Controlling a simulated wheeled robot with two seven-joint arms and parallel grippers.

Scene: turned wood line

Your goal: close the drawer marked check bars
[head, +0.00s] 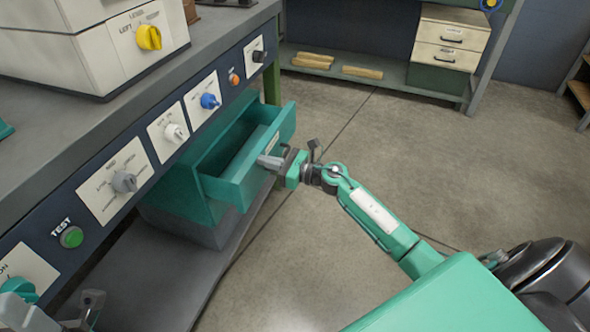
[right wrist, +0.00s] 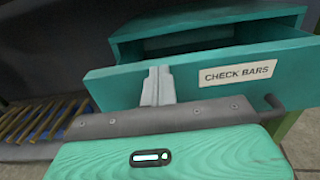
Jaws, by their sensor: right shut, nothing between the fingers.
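The green drawer marked check bars (head: 262,160) stands pulled out from its cabinet under the bench, and its inside looks empty in the head view. Its front (right wrist: 215,82) fills the middle of the right wrist view, with the white label to the right of my fingers. My right gripper (head: 268,162) is shut and empty, with its fingertips at the outer face of the drawer front. In the right wrist view the fingertips (right wrist: 157,82) overlap the front's left part; contact is hard to tell. Grey parts of my left gripper (head: 88,306) show at the bottom left, mostly cut off.
The bench panel (head: 135,165) with knobs and a green test button (head: 71,237) runs above the drawer. A shelf with wooden pieces (head: 362,72) and a cream drawer unit (head: 450,38) stands at the back. The floor right of the drawer is clear.

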